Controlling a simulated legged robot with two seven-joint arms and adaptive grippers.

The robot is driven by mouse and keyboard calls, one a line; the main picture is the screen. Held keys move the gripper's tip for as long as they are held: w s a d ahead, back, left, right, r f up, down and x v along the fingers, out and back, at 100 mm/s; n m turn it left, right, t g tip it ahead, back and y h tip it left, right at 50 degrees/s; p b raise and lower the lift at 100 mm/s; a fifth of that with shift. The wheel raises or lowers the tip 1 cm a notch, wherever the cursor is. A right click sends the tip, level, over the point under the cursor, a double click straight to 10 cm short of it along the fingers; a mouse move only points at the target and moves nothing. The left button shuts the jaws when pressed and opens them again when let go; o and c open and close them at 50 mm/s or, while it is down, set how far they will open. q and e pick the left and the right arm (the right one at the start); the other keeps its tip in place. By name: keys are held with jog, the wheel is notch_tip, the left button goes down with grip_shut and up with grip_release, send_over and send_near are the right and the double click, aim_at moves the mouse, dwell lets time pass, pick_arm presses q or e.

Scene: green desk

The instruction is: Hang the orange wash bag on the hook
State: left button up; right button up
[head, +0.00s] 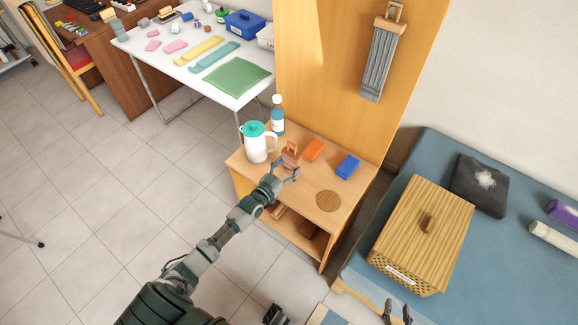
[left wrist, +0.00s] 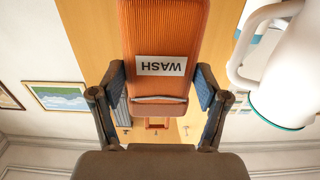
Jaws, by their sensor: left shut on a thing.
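The orange wash bag (head: 291,157) is upright between the fingers of my left gripper (head: 287,171), over the wooden cabinet in the head view. In the left wrist view the wash bag (left wrist: 168,60) fills the middle, with its white WASH label upside down. My left gripper (left wrist: 160,97) is shut on its sides, and an orange loop shows beyond the bag. Small hooks (left wrist: 187,130) also show in the wrist view. My right gripper (head: 397,313) is at the bottom edge, fingers apart and empty.
On the cabinet top (head: 285,195) stand a white jug (head: 256,145), a bottle (head: 278,115), an orange box (head: 314,150), a blue box (head: 347,166) and a round coaster (head: 328,201).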

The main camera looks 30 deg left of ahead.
aim_at(288, 160)
pick_arm(q)
jog(key=shift+d+r, duration=0.15)
jog(key=shift+r, duration=0.35)
jog(key=shift+r+p, duration=0.5)
jog(key=shift+p, duration=0.1)
jog(key=shift+a+r+p, duration=0.45)
jog(key=shift+r+p, duration=0.1)
jog(key=shift+p, duration=0.05)
jog(key=shift+r, duration=0.2)
jog(key=shift+d, duration=0.35)
pick_arm(e)
jog(key=shift+w+d+r, duration=0.1)
jog(key=shift+w+r, duration=0.05)
jog(key=shift+r, duration=0.85)
jog(key=shift+w+r, duration=0.1)
jog(key=shift+r, duration=0.9)
